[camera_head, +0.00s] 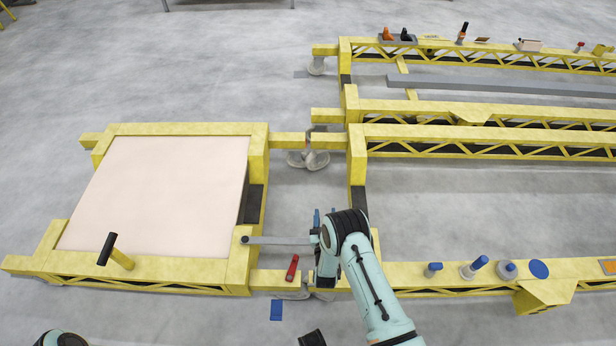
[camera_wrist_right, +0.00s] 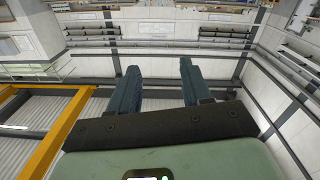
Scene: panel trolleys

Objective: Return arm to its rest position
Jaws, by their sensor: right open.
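My right arm (camera_head: 372,285) comes in from the bottom right of the head view, its elbow bent over the gap between two yellow trolleys. My right gripper (camera_head: 324,217) shows partly, with blue fingers beyond the dark wrist joint. In the right wrist view the right gripper (camera_wrist_right: 159,66) has its two blue fingers spread apart, with nothing between them. That view faces walls and rails, not the trolleys. Only a small rounded piece of my left side shows at the bottom left of the head view; the left gripper is out of view.
A yellow trolley (camera_head: 190,262) with a pale panel (camera_head: 165,190) stands left. A grey bar (camera_head: 280,240) reaches from its corner to beside my arm. A red handle (camera_head: 292,267) is close by. A longer yellow trolley (camera_head: 400,270) stands right, with blue-topped parts. Grey floor is open at the front.

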